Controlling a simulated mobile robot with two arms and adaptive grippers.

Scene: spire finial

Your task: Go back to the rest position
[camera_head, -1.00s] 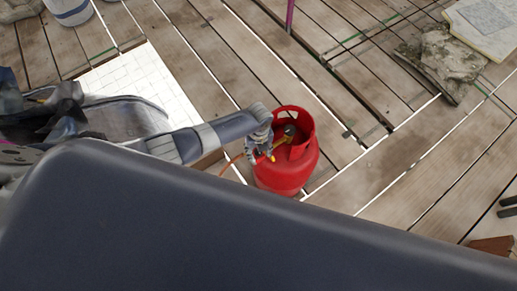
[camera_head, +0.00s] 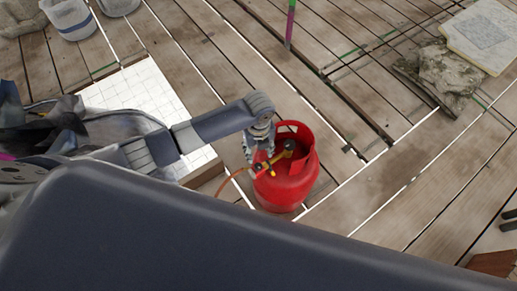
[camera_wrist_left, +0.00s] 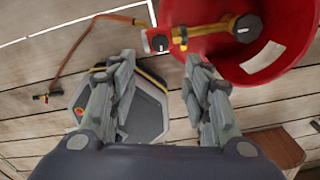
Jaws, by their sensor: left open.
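My left gripper (camera_head: 258,145) hangs at the left side of the red gas cylinder (camera_head: 288,184) in the head view. In the left wrist view my left gripper (camera_wrist_left: 158,68) has its two fingers spread apart, with nothing between them but planks and a grey part below. The red cylinder (camera_wrist_left: 284,75) fills the upper right there. A yellow regulator (camera_wrist_left: 203,32) with a black knob sits on its top; it also shows in the head view (camera_head: 276,160). An orange hose (camera_wrist_left: 88,25) runs left from it. My right gripper is not in view.
A white tiled panel (camera_head: 142,93) lies left of the cylinder. Pale buckets (camera_head: 70,18) stand at the upper left. A purple and green pole (camera_head: 290,22) rises at the top. A rock (camera_head: 447,75) and a pale slab (camera_head: 482,35) lie at upper right. Planks right of the cylinder are clear.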

